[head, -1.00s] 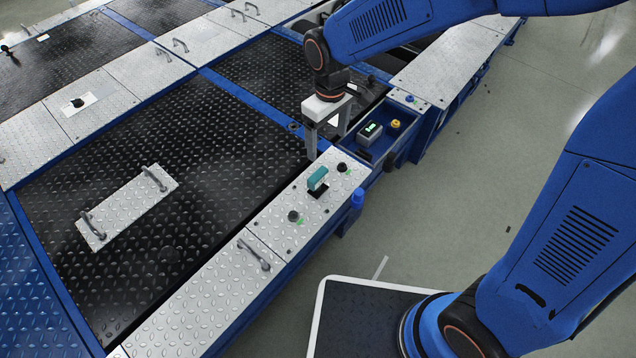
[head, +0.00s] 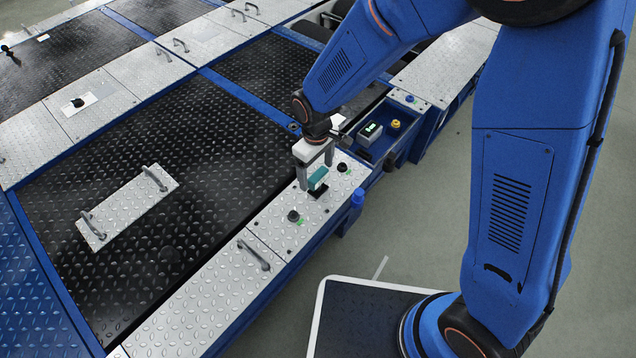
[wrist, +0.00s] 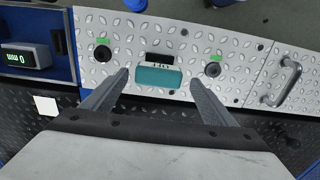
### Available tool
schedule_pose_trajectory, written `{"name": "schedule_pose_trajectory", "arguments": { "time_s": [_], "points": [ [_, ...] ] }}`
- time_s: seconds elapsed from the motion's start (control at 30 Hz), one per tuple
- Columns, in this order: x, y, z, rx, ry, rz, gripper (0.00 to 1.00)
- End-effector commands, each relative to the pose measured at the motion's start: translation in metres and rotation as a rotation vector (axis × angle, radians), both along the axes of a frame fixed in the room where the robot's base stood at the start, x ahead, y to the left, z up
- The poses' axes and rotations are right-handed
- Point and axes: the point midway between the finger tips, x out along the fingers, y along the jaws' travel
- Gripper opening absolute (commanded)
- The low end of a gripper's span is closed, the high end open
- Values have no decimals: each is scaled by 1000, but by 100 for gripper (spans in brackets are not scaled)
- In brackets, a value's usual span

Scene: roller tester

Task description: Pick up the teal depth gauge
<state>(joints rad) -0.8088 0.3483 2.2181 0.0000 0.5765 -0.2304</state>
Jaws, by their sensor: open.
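The teal depth gauge (head: 317,179) sits on a silver tread-plate panel, over a dark slot, between two black knobs. It also shows in the wrist view (wrist: 158,78), with the dark slot just beyond it. My gripper (head: 318,180) is over the panel at the gauge, its fingers pointing down. In the wrist view my gripper (wrist: 157,76) is open, with one finger to the left of the gauge and one to the right. Gaps show between the gauge and both fingers, and nothing is held.
A blue tray holds a grey display box (head: 369,133) and a yellow button (head: 395,124). A grey handle (head: 254,255) stands on the nearer plate. A blue cap (head: 357,197) is at the panel edge.

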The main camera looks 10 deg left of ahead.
Motion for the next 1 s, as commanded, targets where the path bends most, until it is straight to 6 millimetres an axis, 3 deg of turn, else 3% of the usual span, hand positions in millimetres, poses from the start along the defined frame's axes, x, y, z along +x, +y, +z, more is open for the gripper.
{"name": "schedule_pose_trajectory", "arguments": {
  "time_s": [0.23, 0.53, 0.87, 1.0],
  "points": [
    [0, -2, -15, -1, 1, 0, 80],
    [0, -5, -52, 0, 0, 0, 80],
    [0, -5, -58, 1, -1, 0, 80],
    [1, -5, -58, 1, -1, 0, 51]
  ]
}}
